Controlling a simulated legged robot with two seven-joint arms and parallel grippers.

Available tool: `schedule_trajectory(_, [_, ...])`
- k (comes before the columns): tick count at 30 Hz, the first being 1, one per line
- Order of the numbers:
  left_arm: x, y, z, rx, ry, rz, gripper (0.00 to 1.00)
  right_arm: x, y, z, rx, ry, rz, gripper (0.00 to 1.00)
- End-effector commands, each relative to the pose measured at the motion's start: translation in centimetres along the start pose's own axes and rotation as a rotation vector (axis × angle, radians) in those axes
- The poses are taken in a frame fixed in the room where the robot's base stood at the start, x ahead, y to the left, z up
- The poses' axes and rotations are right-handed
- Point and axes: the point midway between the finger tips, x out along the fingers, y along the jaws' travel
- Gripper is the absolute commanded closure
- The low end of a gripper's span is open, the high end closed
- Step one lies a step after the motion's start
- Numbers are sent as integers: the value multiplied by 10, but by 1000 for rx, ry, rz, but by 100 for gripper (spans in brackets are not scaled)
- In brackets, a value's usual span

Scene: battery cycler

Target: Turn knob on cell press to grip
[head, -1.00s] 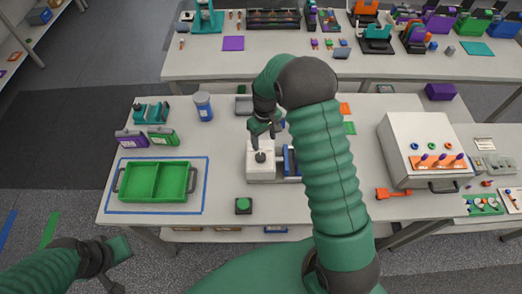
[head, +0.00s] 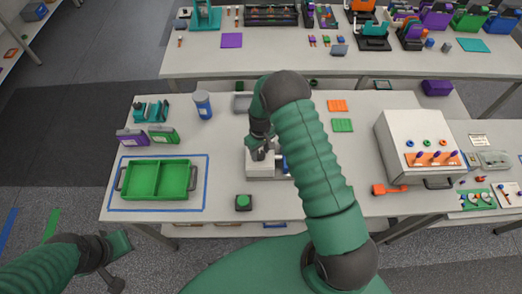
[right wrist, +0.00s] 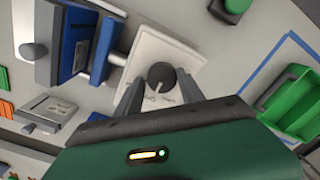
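The cell press is a white block (head: 254,169) with blue parts on its right side, in the middle of the table. Its dark round knob (right wrist: 162,75), with a pale pointer line, shows in the right wrist view on the white top face (right wrist: 153,50). My right gripper (right wrist: 160,92) is open, with one finger on each side of the knob; I cannot tell whether they touch it. In the head view, the right gripper (head: 262,153) is low over the press and hides most of the knob. My left gripper (head: 119,263) is open and empty, off the table's front left.
A green tray (head: 173,180) lies inside a blue outline at left. A green button (head: 243,202) sits in front of the press. A white box with levers (head: 405,137) stands at right, with an orange tool (head: 388,189) before it.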

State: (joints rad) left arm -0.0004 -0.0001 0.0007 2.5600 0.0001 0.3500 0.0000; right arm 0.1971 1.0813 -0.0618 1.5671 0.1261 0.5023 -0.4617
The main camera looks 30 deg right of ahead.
Motion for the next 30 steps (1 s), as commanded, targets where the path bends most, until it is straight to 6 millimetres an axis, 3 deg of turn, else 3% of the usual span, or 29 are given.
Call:
schedule_trajectory(1, [0, 0, 0, -1, 0, 0, 66, -1, 6, -1, 3, 5, 12, 79])
schedule_trajectory(6, [0, 0, 0, -1, 0, 0, 66, -2, 6, -1, 3, 7, 13, 100])
schedule_trajectory(17, [4, 0, 1, -1, 0, 0, 66, -2, 6, -3, 34, 12, 10, 100])
schedule_trajectory(30, [25, 0, 6, -1, 0, 0, 66, -1, 8, -4, 318, 17, 11, 100])
